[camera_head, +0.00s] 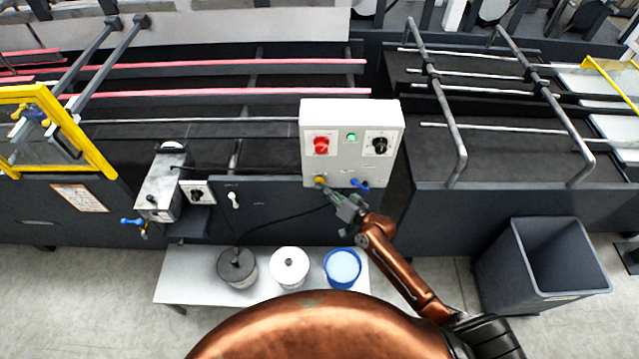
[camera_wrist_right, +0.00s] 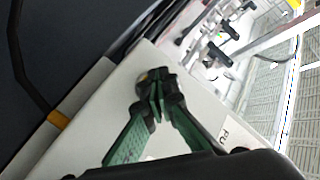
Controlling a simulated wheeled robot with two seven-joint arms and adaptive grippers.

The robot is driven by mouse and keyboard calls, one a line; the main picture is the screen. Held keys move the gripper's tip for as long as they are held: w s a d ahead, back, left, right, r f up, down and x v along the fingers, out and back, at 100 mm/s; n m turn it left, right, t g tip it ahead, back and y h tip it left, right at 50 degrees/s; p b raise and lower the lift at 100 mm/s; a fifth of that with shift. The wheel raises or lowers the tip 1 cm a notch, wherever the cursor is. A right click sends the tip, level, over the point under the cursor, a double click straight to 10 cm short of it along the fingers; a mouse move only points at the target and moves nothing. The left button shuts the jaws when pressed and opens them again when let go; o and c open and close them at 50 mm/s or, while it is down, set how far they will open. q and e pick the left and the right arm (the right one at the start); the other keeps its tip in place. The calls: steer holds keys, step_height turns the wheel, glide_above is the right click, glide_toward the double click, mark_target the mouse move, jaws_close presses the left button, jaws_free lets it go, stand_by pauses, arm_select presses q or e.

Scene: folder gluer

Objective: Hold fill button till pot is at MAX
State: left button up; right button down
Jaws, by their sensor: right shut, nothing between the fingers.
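A light grey control box (camera_head: 350,108) stands at the machine's front. It carries a red knob (camera_head: 321,145), a green button (camera_head: 351,137) and a black selector (camera_head: 380,145). In the right wrist view the green fingers (camera_wrist_right: 158,88) meet over the pale panel; contact is unclear. I cannot read which button is fill. A metal pot-like unit (camera_head: 160,190) is at left; its level is unreadable. My left gripper is out of view.
A grey bin (camera_head: 540,265) stands at right. A black cable (camera_head: 280,222) hangs below the box.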

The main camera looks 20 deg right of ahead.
steer(key=shift+s+a+p, duration=0.3)
steer(key=shift+s+p, duration=0.15)
steer(key=shift+s, duration=0.45)
steer(key=shift+s+a+p, duration=0.2)
steer(key=shift+s+p, duration=0.2)
steer(key=shift+s, duration=0.4)
steer(key=shift+s+a+p, duration=0.25)
steer(key=shift+s+p, duration=0.1)
steer(key=shift+s, duration=0.45)
steer(key=shift+s+a+p, duration=0.2)
steer(key=shift+s+p, duration=0.2)
steer(key=shift+s, duration=0.4)
